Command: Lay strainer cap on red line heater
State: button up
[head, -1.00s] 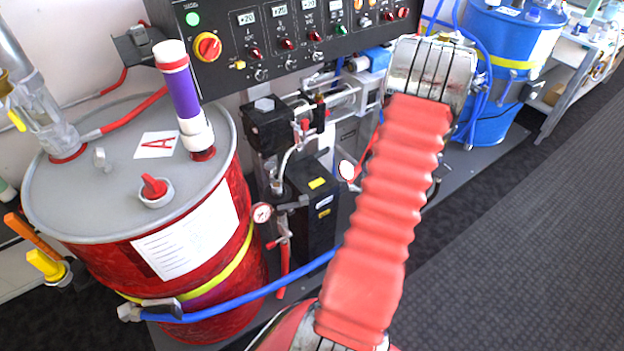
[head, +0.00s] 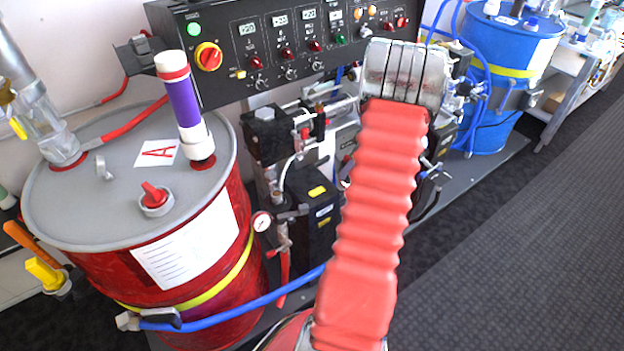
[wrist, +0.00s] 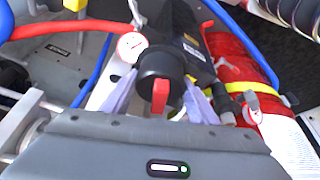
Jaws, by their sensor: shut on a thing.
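The strainer cap (wrist: 157,68) looks like a black round piece with a red tab in the wrist view. My gripper (wrist: 160,92) is shut on it, with a pale finger on each side. The line heater on the red side, a black box with yellow and white labels (head: 314,212), stands right of the red drum in the head view. In the wrist view a black body with labels (wrist: 192,42) lies just beyond the cap and looks like this heater. I cannot tell whether the cap touches it. My gripper is hidden behind my arm in the head view.
A pressure gauge (head: 261,221) and hoses sit between the heater and the red drum (head: 205,290). The gauge is close to my left finger in the wrist view (wrist: 131,46). A control panel (head: 290,40) hangs above. Open floor (head: 520,230) is at the right.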

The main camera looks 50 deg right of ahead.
jog(key=w+a, duration=0.2)
jog(key=w, duration=0.1)
jog(key=w+a+f, duration=0.1)
jog(key=w+a, duration=0.1)
jog(key=w, duration=0.1)
jog(key=w+a+f, duration=0.1)
jog(key=w+a, duration=0.1)
jog(key=w, duration=0.1)
jog(key=shift+w+a+f, duration=0.2)
jog(key=shift+w+a, duration=0.05)
jog(key=shift+w, duration=0.05)
jog(key=shift+f, duration=0.35)
jog(key=f, duration=0.3)
jog(key=shift+w+a+f, duration=0.1)
jog(key=shift+w+f, duration=0.1)
jog(key=shift+f, duration=0.05)
jog(key=shift+w+a+f, duration=0.1)
jog(key=shift+w+f, duration=0.05)
jog(key=shift+f, duration=0.05)
jog(key=o, duration=1.1)
jog(key=shift+f, duration=0.1)
